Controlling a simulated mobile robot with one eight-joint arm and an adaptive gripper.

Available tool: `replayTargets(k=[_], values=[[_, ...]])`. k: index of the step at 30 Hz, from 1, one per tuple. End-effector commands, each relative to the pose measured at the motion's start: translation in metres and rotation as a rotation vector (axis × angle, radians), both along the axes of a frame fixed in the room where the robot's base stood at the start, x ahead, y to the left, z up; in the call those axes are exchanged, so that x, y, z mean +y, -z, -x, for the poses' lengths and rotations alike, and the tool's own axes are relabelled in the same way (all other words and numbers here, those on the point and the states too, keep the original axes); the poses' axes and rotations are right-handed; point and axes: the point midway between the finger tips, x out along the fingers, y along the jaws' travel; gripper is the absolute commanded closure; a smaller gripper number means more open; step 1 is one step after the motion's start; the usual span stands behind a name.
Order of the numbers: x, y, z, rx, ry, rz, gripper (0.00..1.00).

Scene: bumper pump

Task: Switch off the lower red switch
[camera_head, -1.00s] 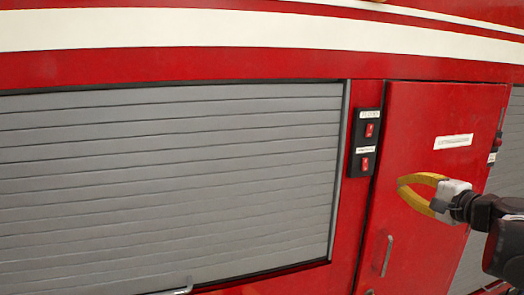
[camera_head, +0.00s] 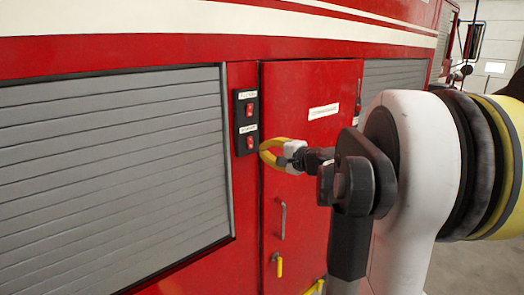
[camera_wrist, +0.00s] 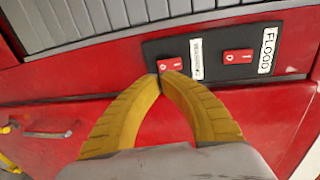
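The black switch panel (camera_head: 245,122) is on the red truck side, between the grey shutter and the red door. Its lower red switch (camera_head: 250,142) sits under a white label; the upper red switch (camera_head: 249,109) is above it. In the wrist view, the lower switch (camera_wrist: 170,64) is just beyond my fingertips, and the upper switch (camera_wrist: 238,56) is to its right beside the "FLOOD" label. My gripper (camera_wrist: 160,76) has its yellow fingertips together, with nothing between them. The tips are at the lower switch's near edge; I cannot tell whether they touch it. The switch's position is unclear.
The red door (camera_head: 310,190) with a grey handle (camera_head: 283,220) is right of the panel. A yellow handle (camera_head: 279,265) is lower down. The grey shutter (camera_head: 110,170) fills the left. My arm covers much of the right side.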

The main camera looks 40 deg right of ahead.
Motion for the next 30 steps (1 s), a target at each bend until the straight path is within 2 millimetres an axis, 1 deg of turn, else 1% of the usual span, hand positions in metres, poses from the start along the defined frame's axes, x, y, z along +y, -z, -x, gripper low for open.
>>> replayTargets(k=[1, 3, 6, 9, 13, 23, 27, 30], values=[[0.001, 0.000, -0.010, 0.000, -0.003, 0.001, 1.00], [0.001, 0.002, -0.021, 0.001, -0.002, 0.001, 1.00], [0.001, 0.004, -0.033, 0.001, -0.002, 0.000, 1.00], [0.000, 0.006, -0.040, 0.001, 0.000, 0.000, 1.00], [0.000, 0.007, -0.043, 0.000, 0.001, 0.000, 1.00], [0.000, 0.008, -0.044, 0.000, 0.000, 0.000, 1.00], [0.001, 0.014, -0.052, 0.000, -0.002, 0.000, 1.00], [0.001, 0.011, -0.053, 0.000, -0.001, 0.000, 1.00]])
